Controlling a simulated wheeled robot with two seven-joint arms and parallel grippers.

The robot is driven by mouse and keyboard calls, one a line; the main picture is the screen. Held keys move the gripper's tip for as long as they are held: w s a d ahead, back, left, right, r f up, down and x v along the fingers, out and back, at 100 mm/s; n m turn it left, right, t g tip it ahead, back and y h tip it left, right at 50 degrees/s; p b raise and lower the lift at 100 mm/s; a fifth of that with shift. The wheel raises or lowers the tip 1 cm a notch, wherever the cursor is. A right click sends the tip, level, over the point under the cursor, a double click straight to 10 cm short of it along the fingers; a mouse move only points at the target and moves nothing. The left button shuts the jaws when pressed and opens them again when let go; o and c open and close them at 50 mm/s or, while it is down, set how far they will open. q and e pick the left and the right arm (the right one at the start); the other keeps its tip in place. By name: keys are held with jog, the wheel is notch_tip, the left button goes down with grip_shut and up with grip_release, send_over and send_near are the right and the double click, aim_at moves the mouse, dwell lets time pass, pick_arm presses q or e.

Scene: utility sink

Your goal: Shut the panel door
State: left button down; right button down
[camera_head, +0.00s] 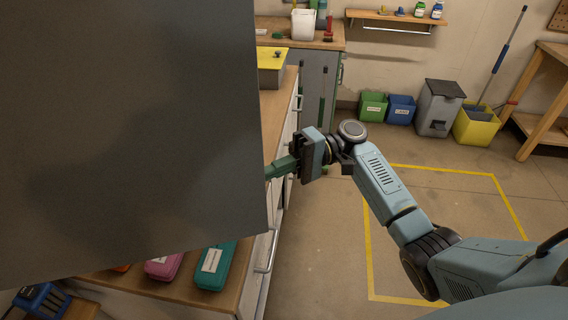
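A large flat dark grey panel, which looks like the panel door (130,130), fills the left part of the head view, close to the camera. Its right edge hangs over the workbench. My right gripper (276,169) reaches in from the right to the door's right edge, and its green fingers point left. The fingertips are partly hidden at that edge, so I cannot tell whether they touch the door or how far apart they are. The door's hinge and frame are not visible. My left gripper is not in view.
A workbench (272,120) runs behind and below the door, with a teal case (215,267), a pink case (163,266) and a yellow-topped box (271,66). Bins, including a grey one (438,108), stand at the back wall. The yellow-outlined floor (450,205) is clear beyond my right arm.

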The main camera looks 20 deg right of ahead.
aim_at(254, 197)
jog(key=s+a+p, duration=0.1)
jog(key=s+a, duration=0.1)
jog(key=s+a+p, duration=0.1)
jog(key=s+a, duration=0.1)
jog(key=a, duration=0.1)
jog(key=shift+s+a+p, duration=0.15)
jog(key=shift+a+p, duration=0.15)
jog(key=shift+a, duration=0.15)
jog(key=shift+s, duration=0.1)
